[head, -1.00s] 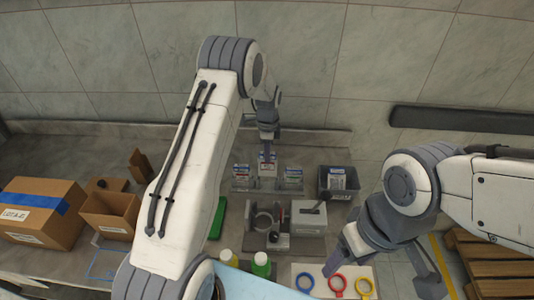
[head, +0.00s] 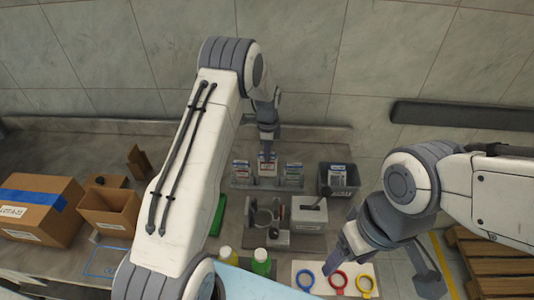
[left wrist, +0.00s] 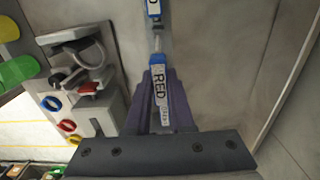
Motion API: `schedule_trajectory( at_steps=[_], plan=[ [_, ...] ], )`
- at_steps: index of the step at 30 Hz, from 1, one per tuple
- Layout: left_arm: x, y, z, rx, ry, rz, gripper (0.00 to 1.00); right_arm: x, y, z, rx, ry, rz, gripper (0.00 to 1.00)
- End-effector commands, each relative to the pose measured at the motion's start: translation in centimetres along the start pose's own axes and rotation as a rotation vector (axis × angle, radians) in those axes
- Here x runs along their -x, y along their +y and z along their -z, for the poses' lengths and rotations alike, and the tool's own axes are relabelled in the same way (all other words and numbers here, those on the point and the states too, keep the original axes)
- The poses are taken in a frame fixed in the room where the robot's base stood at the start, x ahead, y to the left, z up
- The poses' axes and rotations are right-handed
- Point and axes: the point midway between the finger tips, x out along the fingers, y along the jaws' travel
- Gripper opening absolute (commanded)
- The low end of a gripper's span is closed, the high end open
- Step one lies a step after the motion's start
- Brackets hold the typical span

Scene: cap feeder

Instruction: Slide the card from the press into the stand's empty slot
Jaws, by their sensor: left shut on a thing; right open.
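My left gripper (head: 267,148) is shut on the middle card (head: 267,167), which is upright at the middle of the grey stand (head: 267,184). In the left wrist view the card's blue and white edge, marked RED (left wrist: 159,88), lies between the two dark fingers. Other cards stand in the stand's left (head: 241,171) and right (head: 294,172) places. How deep the middle card sits is hard to tell. A grey press-like machine with a dark lever (head: 309,213) stands nearer, to the right; no card shows in it. My right gripper (head: 388,278) is open and empty at the lower right.
A round clamp fixture (head: 265,216) stands in front of the stand. A dark bin (head: 339,180) is to the right. Cardboard boxes (head: 42,212) are at the left.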

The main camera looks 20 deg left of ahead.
Motion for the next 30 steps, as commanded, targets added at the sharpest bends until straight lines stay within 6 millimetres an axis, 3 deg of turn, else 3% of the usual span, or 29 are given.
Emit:
schedule_trajectory(
  at_steps=[8,21,30],
  plan=[
    [-0.4,0.0,0.0,0.0,0.0,0.0,0.0,-0.3,0.0,0.0,0.0,0.0,0.0,0.69],
    [-3.3,-0.1,0.0,0.0,0.0,0.001,0.0,-2.3,0.2,-0.1,0.0,0.0,0.0,0.69],
    [-3.2,-0.1,0.0,0.0,0.0,0.001,0.0,-2.2,0.2,-0.1,0.0,0.0,0.0,0.69]
  ],
)
